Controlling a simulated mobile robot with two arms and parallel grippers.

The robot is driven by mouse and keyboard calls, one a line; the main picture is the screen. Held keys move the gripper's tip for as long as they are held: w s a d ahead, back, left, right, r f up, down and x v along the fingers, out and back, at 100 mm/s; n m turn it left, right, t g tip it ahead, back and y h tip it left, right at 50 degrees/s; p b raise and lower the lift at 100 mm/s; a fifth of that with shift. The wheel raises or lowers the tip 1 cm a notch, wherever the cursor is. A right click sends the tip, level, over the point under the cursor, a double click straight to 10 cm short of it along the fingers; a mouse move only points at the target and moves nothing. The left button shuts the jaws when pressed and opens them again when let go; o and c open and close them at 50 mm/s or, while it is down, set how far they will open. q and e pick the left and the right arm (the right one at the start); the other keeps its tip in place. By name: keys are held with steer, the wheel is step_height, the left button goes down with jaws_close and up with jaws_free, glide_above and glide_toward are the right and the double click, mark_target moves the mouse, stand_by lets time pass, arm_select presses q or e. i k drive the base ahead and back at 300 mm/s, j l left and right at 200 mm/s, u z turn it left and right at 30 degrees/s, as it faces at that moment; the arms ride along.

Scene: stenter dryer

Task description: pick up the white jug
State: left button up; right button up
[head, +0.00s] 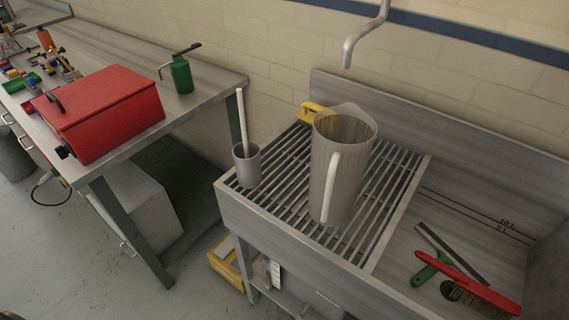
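A large jug (325,175) stands upright on the slatted metal rack (383,213) of a sink unit. It looks greyish and translucent, with a white handle (331,187) on its near side and a spout at the top rim. It hides part of the rack and part of a yellow object behind it. Neither of my grippers shows in the head view.
A grey cup (246,165) holding a white stick stands left of the jug. The yellow object (311,112) lies behind. A red-handled brush (470,286) and a squeegee (436,263) lie in the basin at right. A tap pipe (364,33) hangs above. A bench with a red box (100,112) stands left.

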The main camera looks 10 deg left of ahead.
mark_target(343, 136)
steer(key=u, duration=2.5)
steer(key=z, duration=2.45)
steer(key=k+l+u, duration=0.7)
steer(key=u, duration=0.25)
